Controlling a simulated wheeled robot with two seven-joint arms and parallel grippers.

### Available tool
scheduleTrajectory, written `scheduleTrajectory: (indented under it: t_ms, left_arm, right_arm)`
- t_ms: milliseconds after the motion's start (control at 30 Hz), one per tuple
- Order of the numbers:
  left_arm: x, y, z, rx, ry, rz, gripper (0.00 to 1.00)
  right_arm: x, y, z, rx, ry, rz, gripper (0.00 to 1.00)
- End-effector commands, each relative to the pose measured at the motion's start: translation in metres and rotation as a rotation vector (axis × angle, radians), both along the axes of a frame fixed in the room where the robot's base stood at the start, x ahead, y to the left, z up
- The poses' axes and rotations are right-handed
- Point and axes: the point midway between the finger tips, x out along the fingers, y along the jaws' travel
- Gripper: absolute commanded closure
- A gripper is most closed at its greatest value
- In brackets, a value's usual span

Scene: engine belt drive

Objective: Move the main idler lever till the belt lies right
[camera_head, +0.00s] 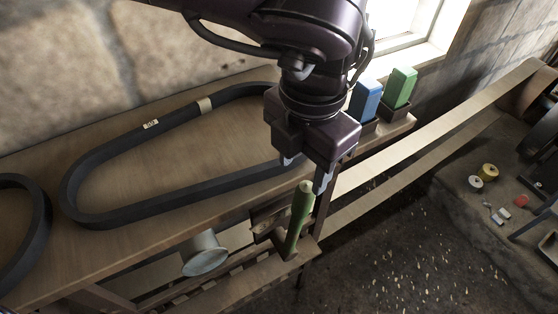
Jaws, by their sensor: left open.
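A lever with a green handle (301,212) stands on a wooden mount at the bench's front edge; I take it as the main idler lever. My left gripper (305,175) points down just above the handle's top, jaws open, one finger on each side in the picture. Whether a finger touches the handle I cannot tell. The pale drive belt (440,122) runs in two strands from the upper right down toward the lever. Its near end is hidden behind the gripper and bench, so how it lies there is not clear. My right gripper is not in view.
A large dark belt loop (190,190) lies on the wooden bench, with part of another (40,225) at left. A blue block (366,98) and a green block (400,87) stand behind the gripper. A grey metal cone (204,254) sits left of the lever.

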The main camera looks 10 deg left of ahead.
Motion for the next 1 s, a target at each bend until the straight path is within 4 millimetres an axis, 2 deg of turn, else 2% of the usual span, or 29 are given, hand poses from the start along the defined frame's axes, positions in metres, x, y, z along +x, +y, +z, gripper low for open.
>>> scheduleTrajectory:
  t_ms: [167, 400, 467, 633, 800, 933, 1000]
  left_arm:
    - [-0.001, 0.001, -0.012, 0.006, 0.000, -0.003, 0.50]
    - [-0.001, 0.002, -0.050, 0.006, 0.003, -0.003, 0.50]
    - [-0.001, 0.001, -0.059, 0.005, 0.001, -0.002, 0.50]
    - [-0.001, 0.001, -0.074, 0.004, 0.000, -0.002, 0.50]
    - [0.000, 0.001, -0.078, 0.001, -0.001, -0.002, 0.50]
    - [0.000, 0.001, -0.078, 0.001, -0.001, -0.002, 0.50]
    - [0.000, 0.001, -0.078, 0.001, -0.001, -0.002, 0.57]
  right_arm:
    - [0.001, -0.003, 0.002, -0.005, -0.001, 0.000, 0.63]
    - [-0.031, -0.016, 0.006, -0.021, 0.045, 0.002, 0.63]
    - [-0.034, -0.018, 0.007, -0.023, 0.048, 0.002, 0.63]
    - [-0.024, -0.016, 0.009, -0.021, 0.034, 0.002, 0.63]
    - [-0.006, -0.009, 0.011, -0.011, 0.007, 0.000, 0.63]
    - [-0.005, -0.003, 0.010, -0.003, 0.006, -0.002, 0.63]
    - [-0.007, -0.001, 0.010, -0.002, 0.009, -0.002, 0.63]
